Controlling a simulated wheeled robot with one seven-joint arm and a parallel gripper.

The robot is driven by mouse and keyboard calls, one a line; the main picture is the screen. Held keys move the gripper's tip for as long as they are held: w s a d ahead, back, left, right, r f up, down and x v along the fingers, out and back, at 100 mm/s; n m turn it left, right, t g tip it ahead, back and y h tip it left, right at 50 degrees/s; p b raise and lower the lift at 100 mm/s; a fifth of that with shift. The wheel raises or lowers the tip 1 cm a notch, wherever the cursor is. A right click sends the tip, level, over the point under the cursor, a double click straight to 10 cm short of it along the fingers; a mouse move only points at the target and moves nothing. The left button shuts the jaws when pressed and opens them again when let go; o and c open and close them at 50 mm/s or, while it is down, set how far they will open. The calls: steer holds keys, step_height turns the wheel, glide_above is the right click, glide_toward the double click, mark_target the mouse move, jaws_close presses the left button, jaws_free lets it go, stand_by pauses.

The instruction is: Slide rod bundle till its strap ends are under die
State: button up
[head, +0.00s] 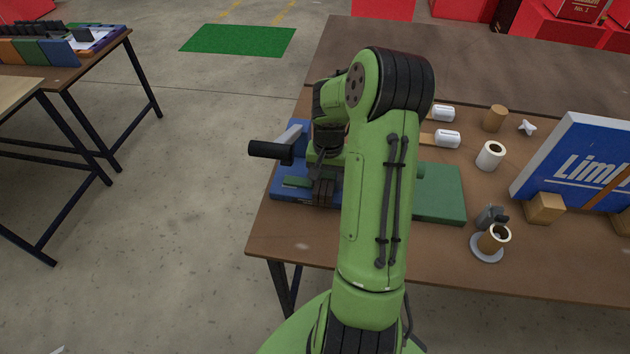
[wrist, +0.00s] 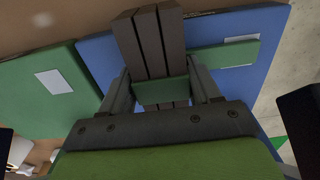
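The rod bundle (wrist: 152,40) shows in the wrist view as several grey-brown rods side by side, with a green strap (wrist: 160,91) across them. It lies over a blue board (wrist: 98,50). My gripper (wrist: 161,75) has one finger on each side of the bundle at the strap, and the fingers look closed against it. In the head view my arm hides most of the work spot. A black handle on a grey lever (head: 271,150) sticks out left above the blue board (head: 291,194). I cannot make out the die; it seems hidden behind my arm.
A green board (head: 440,195) lies right of the blue one on the brown table (head: 330,245). The table's left edge is close.

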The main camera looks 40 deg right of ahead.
steer(key=o, duration=0.4)
steer(key=shift+s+d+f, duration=0.2)
steer(key=shift+s+f, duration=0.1)
steer(key=shift+s, duration=0.15)
steer(key=shift+o, duration=0.2)
steer(key=shift+w+a, duration=0.1)
steer(key=shift+a, duration=0.05)
steer(key=shift+r, duration=0.3)
step_height(320, 180, up, 16)
steer(key=p, duration=0.3)
steer(key=shift+f, duration=0.15)
